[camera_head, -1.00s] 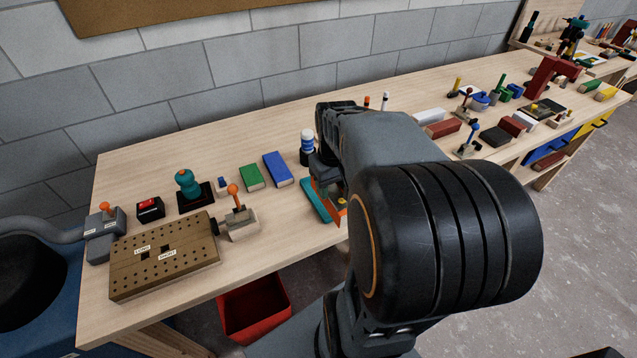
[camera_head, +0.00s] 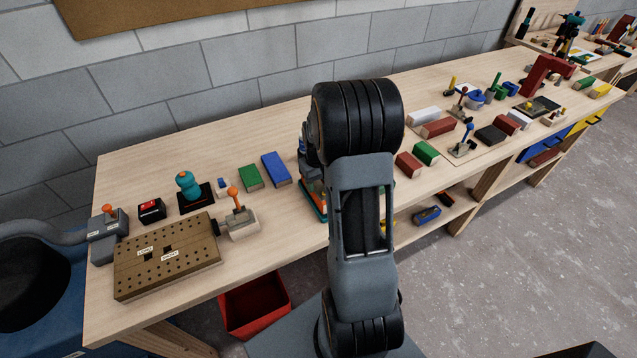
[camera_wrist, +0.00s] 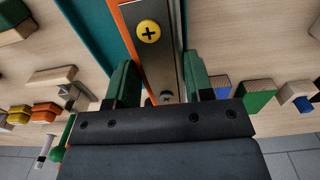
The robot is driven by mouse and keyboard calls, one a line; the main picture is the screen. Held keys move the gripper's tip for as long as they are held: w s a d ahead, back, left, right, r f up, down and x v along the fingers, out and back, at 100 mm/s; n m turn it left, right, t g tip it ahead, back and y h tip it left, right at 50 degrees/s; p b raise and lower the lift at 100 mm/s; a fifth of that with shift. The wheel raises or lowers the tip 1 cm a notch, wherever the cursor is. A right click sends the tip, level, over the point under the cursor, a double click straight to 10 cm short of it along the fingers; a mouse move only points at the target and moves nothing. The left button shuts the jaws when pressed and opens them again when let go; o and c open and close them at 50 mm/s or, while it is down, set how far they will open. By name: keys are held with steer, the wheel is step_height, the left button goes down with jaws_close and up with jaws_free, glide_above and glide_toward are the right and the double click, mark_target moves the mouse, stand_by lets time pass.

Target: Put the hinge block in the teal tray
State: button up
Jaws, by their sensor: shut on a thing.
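The hinge block (camera_wrist: 152,52) shows in the wrist view as an orange-sided block with a metal plate and a yellow cross-head screw. My gripper (camera_wrist: 160,82) is shut on it, with a green finger on each side. The teal tray (camera_wrist: 92,28) lies behind the block in that view, with teal showing on both sides. I cannot tell whether the block touches the tray floor. In the head view an edge of the teal tray (camera_head: 313,210) shows on the bench just left of my arm. My arm hides most of the tray and the gripper there.
Left of the tray on the bench are a blue block (camera_head: 276,169), a green block (camera_head: 250,178) and a drilled board (camera_head: 166,262). Red (camera_head: 408,164) and green (camera_head: 426,152) blocks lie right of my arm. A red bin (camera_head: 254,306) stands below the bench edge.

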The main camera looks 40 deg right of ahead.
steer(key=shift+f, duration=0.6)
steer(key=shift+f, duration=0.15)
steer(key=shift+f, duration=0.15)
steer(key=o, duration=1)
steer(key=shift+o, duration=0.2)
